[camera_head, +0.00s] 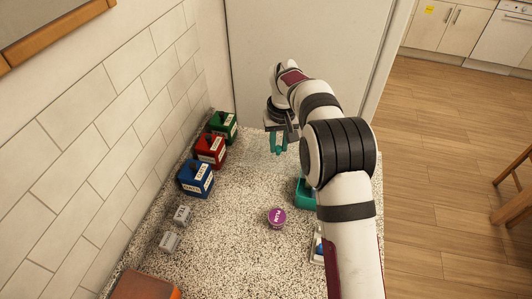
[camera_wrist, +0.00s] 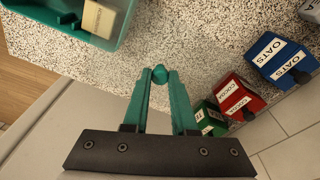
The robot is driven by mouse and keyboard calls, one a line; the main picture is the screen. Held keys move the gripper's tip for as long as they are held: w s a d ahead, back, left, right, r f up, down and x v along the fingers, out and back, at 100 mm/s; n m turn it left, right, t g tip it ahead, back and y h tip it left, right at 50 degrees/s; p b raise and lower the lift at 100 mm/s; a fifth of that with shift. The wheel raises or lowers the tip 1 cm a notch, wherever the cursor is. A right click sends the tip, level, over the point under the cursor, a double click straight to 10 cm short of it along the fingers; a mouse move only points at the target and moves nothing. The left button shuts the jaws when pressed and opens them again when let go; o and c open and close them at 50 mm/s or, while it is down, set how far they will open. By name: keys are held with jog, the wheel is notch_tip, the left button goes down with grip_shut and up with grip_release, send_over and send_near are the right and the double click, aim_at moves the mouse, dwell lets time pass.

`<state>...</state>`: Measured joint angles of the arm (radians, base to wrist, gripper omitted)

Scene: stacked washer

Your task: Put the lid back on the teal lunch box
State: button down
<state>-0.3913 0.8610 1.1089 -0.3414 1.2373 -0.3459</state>
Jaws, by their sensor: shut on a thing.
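The open teal lunch box (camera_head: 301,194) stands on the speckled counter, partly hidden behind my arm in the head view. The wrist view shows its corner and wall (camera_wrist: 125,30) at the upper left, with a cream block (camera_wrist: 98,19) inside. My gripper (camera_head: 279,147), with teal fingers, is beyond the box, near the counter's far end. In the wrist view its fingertips (camera_wrist: 160,76) are closed around a small teal piece (camera_wrist: 160,72). I cannot tell whether this piece belongs to the lid.
Green (camera_head: 222,124), red (camera_head: 210,150) and blue (camera_head: 195,178) canisters line the tiled wall. Two grey blocks (camera_head: 182,214) (camera_head: 169,241) stand nearer. A purple round item (camera_head: 276,217) is mid-counter. A white item (camera_head: 317,246) is partly behind my arm. Counter between canisters and lunch box is mostly clear.

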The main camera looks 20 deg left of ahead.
jog(key=s+d+r, duration=0.2)
jog(key=d+r, duration=0.1)
jog(key=d, duration=1.3)
jog(key=shift+s+d+f, duration=0.1)
jog(key=shift+f, duration=3.25)
jog(key=shift+f, duration=0.15)
jog(key=shift+c, duration=0.8)
grip_release()
notch_tip(320, 180, up, 7)
